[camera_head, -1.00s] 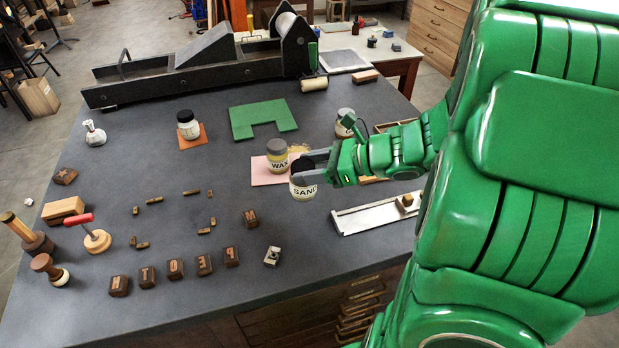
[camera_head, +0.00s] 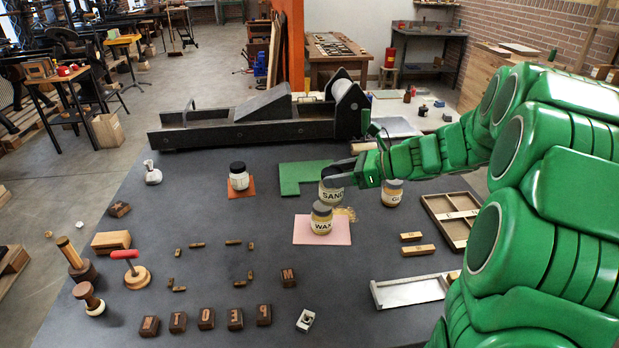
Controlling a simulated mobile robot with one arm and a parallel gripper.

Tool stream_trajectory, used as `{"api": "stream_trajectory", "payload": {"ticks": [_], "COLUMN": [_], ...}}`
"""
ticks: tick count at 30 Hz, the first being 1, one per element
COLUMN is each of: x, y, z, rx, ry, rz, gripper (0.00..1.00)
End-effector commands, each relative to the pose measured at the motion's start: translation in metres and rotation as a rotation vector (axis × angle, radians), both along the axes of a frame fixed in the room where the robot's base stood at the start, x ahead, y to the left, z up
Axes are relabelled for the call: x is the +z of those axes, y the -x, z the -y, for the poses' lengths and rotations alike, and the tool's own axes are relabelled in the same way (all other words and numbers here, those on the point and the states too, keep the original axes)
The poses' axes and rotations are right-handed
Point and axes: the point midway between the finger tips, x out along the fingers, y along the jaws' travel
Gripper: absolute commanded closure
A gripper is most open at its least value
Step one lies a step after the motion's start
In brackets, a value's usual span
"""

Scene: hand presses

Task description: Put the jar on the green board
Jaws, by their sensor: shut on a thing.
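The jar labelled SAND (camera_head: 332,195) is held upright in my gripper (camera_head: 338,174). My gripper is shut on it near its top, and the fingers partly hide the rim. The green board (camera_head: 292,173), a flat piece with a notch in its front edge, lies on the dark table. The jar overlaps the right part of the board in the picture and hides some of it. I cannot tell how high the jar is or whether it is fully over the board.
A WAX jar (camera_head: 322,220) stands on a pink sheet (camera_head: 304,237) just in front of the held jar. Another labelled jar (camera_head: 392,196) stands to the right. A dark-lidded jar (camera_head: 239,179) stands on an orange board to the left. The long press (camera_head: 250,125) lies behind the green board.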

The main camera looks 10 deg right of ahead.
Motion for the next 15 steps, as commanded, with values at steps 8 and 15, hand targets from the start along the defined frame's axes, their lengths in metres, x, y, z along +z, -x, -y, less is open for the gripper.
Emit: {"api": "stream_trajectory", "payload": {"ticks": [8, 15], "x": [0.009, 0.013], "y": [-0.07, -0.12], "z": [-0.009, -0.013], "rx": [0.001, -0.02], "ry": [-0.002, -0.003], "rz": [0.003, 0.0], "gripper": [0.91, 0.91]}}
